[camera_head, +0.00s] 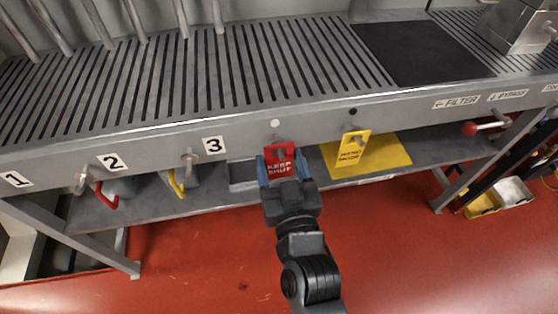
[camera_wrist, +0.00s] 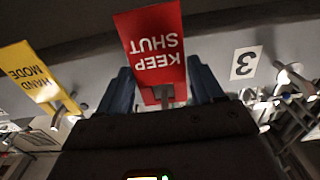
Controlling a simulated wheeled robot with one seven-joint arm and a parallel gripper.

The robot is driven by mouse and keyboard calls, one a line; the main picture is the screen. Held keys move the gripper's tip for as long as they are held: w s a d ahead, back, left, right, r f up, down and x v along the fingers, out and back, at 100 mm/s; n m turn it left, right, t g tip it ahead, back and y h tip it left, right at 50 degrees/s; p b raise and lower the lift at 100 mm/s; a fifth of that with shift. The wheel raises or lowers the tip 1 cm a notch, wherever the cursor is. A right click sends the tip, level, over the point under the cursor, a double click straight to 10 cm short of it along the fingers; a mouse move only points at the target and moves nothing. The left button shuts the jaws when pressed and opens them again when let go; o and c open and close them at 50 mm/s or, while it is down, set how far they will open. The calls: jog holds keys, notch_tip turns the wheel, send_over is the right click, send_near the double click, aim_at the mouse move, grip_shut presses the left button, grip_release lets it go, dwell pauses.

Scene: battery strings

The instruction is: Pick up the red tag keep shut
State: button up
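The red tag marked KEEP SHUT (camera_head: 279,162) hangs on a hook at the front rail of the grey bench, right of number 3. In the wrist view the red tag (camera_wrist: 152,45) shows upside down between my fingers. My gripper (camera_head: 285,168) reaches up to it from below, with one blue finger on each side of the tag. The wrist view also shows my gripper (camera_wrist: 163,88) with its fingers wide apart. Whether either finger touches the tag's edges cannot be told. The lower part of the tag and part of its hook are hidden in places.
A yellow HAND MODE tag (camera_head: 351,152) hangs to the right, before a yellow sheet (camera_head: 393,158) on the lower shelf. Red (camera_head: 106,197) and yellow (camera_head: 176,184) hooked items hang to the left. A red-ended lever (camera_head: 470,129) sticks out at right. Red floor lies open in front.

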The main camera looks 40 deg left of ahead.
jog(key=c, duration=0.6)
jog(key=shift+r, duration=0.1)
jog(key=shift+c, duration=0.2)
jog(key=shift+r, duration=0.3)
jog(key=v, duration=1.8)
jog(key=w+d+f+m+t+h+p, duration=0.4)
jog(key=w+d+m+t+h, duration=0.15)
jog(key=w+d, duration=0.65)
jog(key=w+d+f+m+h+p, duration=0.1)
jog(key=d+h, duration=0.3)
jog(key=d, duration=0.4)
jog(key=w+d+f+m+h+p, duration=0.2)
jog(key=w+d+f+m+h, duration=0.1)
jog(key=d, duration=0.5)
jog(key=shift+w+d+f+t+h, duration=0.25)
jog(key=shift+w+f+t+h, duration=0.25)
jog(key=shift+w+h, duration=0.2)
